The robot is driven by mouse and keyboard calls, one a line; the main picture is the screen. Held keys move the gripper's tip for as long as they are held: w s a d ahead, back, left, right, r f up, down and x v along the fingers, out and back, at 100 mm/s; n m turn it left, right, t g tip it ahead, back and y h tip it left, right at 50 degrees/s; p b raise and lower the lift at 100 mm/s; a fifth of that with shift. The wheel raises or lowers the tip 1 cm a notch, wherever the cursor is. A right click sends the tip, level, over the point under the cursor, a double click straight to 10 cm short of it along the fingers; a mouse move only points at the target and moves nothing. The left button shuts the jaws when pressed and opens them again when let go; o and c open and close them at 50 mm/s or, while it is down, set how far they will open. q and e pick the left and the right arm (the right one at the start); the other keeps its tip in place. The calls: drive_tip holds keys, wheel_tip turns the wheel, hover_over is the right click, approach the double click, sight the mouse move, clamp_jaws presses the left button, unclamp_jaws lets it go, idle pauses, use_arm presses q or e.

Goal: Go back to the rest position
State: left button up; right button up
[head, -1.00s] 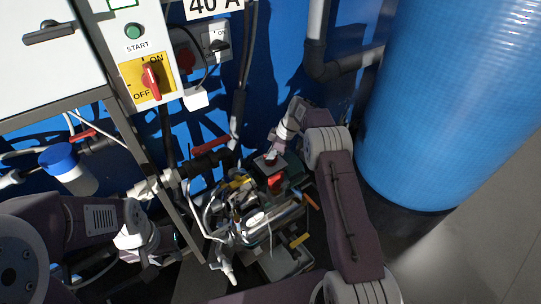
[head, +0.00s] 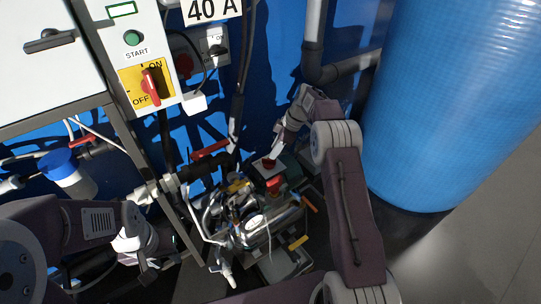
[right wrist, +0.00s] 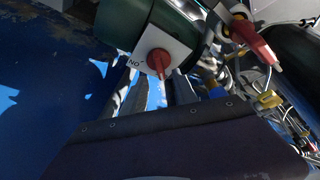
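My right arm reaches in from the bottom right of the head view. Its gripper (head: 276,154) is over the pump unit, close to a red knob (head: 268,163) on a pale plate. In the right wrist view the knob (right wrist: 157,62) sits on a white plate marked "ON", just beyond my right fingers (right wrist: 161,92). These fingers look apart, with nothing seen between them. My left arm comes in from the left edge. Its gripper (head: 163,268) hangs low in front of the pipework, looks open, and holds nothing visible.
A control cabinet (head: 45,70) with a green START button (head: 132,38) and a red ON/OFF switch (head: 150,87) stands upper left. A big blue tank (head: 455,100) is at the right. Hoses and red-handled valves (head: 210,149) crowd the middle. Open floor (head: 480,260) lies lower right.

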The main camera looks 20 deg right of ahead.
drive_tip(key=v, duration=0.2)
drive_tip(key=shift+d+r, duration=0.1)
drive_tip(key=shift+r, duration=0.15)
